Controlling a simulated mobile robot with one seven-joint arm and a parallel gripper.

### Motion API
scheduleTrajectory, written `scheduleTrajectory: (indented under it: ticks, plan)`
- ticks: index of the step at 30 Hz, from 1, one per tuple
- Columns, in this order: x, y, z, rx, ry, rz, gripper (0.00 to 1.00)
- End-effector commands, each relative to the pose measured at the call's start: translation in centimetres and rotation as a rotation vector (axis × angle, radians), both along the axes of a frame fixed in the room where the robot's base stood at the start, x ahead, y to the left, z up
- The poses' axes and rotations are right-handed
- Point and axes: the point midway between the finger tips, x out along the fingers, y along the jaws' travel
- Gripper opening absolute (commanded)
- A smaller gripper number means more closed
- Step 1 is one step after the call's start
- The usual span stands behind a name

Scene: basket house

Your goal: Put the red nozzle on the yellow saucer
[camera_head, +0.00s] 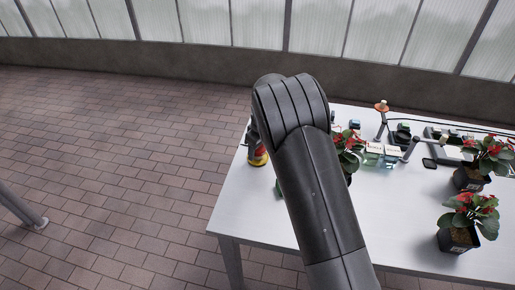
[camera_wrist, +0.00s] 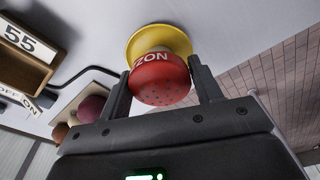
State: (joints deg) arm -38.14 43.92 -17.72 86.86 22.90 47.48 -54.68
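The red nozzle (camera_wrist: 161,82), rounded with small dark holes and white lettering, sits between the two fingers of my gripper (camera_wrist: 160,78) in the wrist view. The fingers appear to press on both its sides. The yellow saucer (camera_wrist: 168,40) lies right behind the nozzle, its rim showing around the nozzle's far end; I cannot tell whether they touch. In the head view the yellow saucer (camera_head: 258,161) shows as a small patch at the table's left edge, with red just above it. My arm hides most of the gripper there.
The white table (camera_head: 400,228) bears potted red-flowered plants (camera_head: 457,236) at right and small items at the back. The wrist view shows a wooden box marked 55 (camera_wrist: 22,50) and a dark red round thing (camera_wrist: 91,108) at left. The tiled floor is open left of the table.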

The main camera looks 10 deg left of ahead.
Motion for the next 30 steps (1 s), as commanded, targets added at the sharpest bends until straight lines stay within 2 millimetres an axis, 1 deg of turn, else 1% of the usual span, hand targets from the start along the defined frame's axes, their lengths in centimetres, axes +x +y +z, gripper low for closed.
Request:
scheduleTrajectory:
  ticks: [1, 6, 13, 17, 20, 27, 30]
  plan:
    - [0.0, 0.0, 0.0, 0.000, 0.000, 0.000, 0.63]
    - [0.0, 0.0, 0.0, 0.000, 0.000, 0.001, 0.77]
    - [0.0, 0.0, 0.1, 0.000, 0.000, 0.001, 0.77]
    - [0.0, 0.0, 1.0, 0.002, -0.002, 0.001, 0.77]
    - [0.0, -0.2, 2.7, 0.003, -0.003, 0.000, 0.77]
    - [-0.3, -0.8, 7.8, 0.003, -0.004, 0.001, 0.77]
    - [-0.4, -1.0, 9.7, 0.002, -0.003, 0.000, 0.77]
